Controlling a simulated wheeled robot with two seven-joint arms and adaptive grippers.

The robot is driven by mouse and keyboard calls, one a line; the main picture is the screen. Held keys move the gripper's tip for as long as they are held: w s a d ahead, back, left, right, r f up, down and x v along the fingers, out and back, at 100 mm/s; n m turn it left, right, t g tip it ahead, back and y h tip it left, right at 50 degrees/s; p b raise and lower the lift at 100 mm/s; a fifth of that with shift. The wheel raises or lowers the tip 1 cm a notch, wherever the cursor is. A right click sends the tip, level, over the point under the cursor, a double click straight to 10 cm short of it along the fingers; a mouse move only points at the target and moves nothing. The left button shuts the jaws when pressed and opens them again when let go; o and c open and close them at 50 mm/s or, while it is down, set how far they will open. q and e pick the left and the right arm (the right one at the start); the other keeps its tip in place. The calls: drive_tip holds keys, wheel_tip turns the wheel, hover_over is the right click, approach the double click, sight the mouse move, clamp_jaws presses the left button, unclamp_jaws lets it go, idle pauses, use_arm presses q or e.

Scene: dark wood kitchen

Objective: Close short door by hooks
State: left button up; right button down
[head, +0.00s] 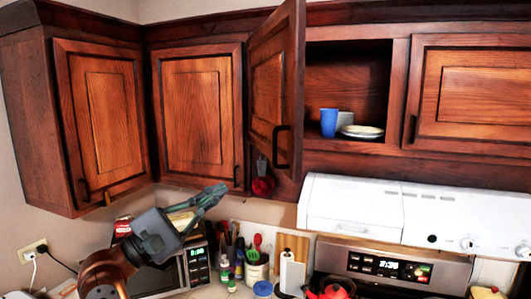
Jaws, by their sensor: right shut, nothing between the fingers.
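The short cabinet door (274,85) stands swung open toward me, with its left edge at the cabinet front and its free edge at the right. A dark handle (282,147) sits low near the free edge. Small grey and red utensils (262,186) hang by the door's lower part; I cannot tell what their hooks are fixed to.
The open cabinet holds a blue cup (328,122) and stacked plates (361,131). Closed cabinet doors (197,120) stand at both sides. A white range hood (420,215) is at the right. A microwave (198,265) and utensil jar (257,268) sit below my gripper.

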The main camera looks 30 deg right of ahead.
drive_tip(key=s+a+r+m+t+y+p, duration=0.1)
drive_tip(key=s+a+r+m+t+y, duration=0.15)
drive_tip(key=s+r, duration=0.2)
drive_tip(key=s+a+r+m+t+y+p, duration=0.1)
drive_tip(key=s+r+m+t+y, duration=0.1)
drive_tip(key=s+r+y, duration=0.3)
drive_tip(key=p, duration=0.4)
approach(273, 156)
drive_tip(key=w+d, duration=0.2)
drive_tip(key=w, duration=0.3)
drive_tip(key=shift+t+h, duration=0.25)
drive_tip(key=shift+h, duration=0.2)
drive_tip(key=d, duration=0.1)
drive_tip(key=d+p, duration=0.1)
drive_tip(key=s+d, duration=0.1)
drive_tip(key=d, duration=0.1)
drive_tip(key=shift+s+d+f, duration=0.1)
drive_tip(key=shift+f, duration=0.3)
